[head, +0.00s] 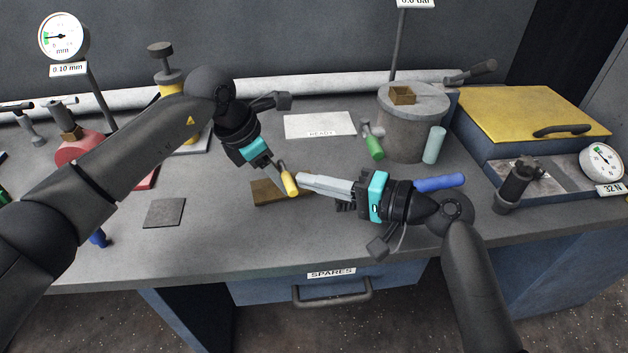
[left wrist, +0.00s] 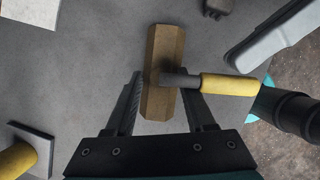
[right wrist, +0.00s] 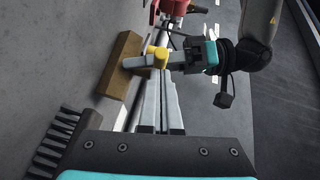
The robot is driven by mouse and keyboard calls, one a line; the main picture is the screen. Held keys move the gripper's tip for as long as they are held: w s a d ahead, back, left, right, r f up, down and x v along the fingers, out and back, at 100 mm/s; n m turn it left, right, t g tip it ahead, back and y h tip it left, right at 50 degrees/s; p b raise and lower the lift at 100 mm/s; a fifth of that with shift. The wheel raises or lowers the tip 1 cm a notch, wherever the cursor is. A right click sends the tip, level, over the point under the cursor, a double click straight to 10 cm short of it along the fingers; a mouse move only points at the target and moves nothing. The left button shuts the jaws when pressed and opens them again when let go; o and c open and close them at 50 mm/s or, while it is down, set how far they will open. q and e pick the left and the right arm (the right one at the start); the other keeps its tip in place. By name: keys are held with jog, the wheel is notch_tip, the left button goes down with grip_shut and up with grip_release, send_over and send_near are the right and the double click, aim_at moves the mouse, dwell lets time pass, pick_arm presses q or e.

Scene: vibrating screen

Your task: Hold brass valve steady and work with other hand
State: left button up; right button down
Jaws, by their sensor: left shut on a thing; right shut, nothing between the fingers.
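The brass valve (head: 266,194) is a brown-gold hexagonal body with a yellow-handled lever (head: 289,184), low over the middle of the bench. My left gripper (head: 274,178) is shut on the valve. In the left wrist view the valve body (left wrist: 160,48) sits between the two fingers, and its yellow handle (left wrist: 228,86) points right. My right gripper (head: 303,182) is shut and empty, its fingertips close beside the yellow handle. In the right wrist view the handle (right wrist: 158,53) is just beyond the fingertips; I cannot tell whether they touch.
A grey drum (head: 412,125) with a brass piece on top stands behind my right gripper. A green-handled part (head: 374,148), a teal cylinder (head: 434,145) and a blue handle (head: 440,183) are near it. A yellow-lidded box (head: 535,112) is at right. The front of the bench is clear.

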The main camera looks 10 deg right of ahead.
pick_arm(q)
jog(key=shift+s+d+f, duration=0.2)
jog(key=shift+s+f, duration=0.1)
jog(key=shift+f, duration=0.05)
pick_arm(e)
jog(key=shift+s+a+f, duration=0.1)
jog(key=shift+s+a, duration=0.3)
jog(key=shift+a, duration=0.3)
pick_arm(q)
jog(key=shift+a, duration=0.1)
jog(key=shift+w+a, duration=0.1)
pick_arm(e)
jog(key=w+d+v, duration=0.1)
jog(key=w+v, duration=0.1)
jog(key=v, duration=1.1)
jog(key=shift+d+r, duration=0.3)
jog(key=shift+d, duration=0.2)
pick_arm(q)
jog(key=o, duration=1.1)
jog(key=shift+w, duration=0.1)
pick_arm(e)
jog(key=shift+w, duration=0.15)
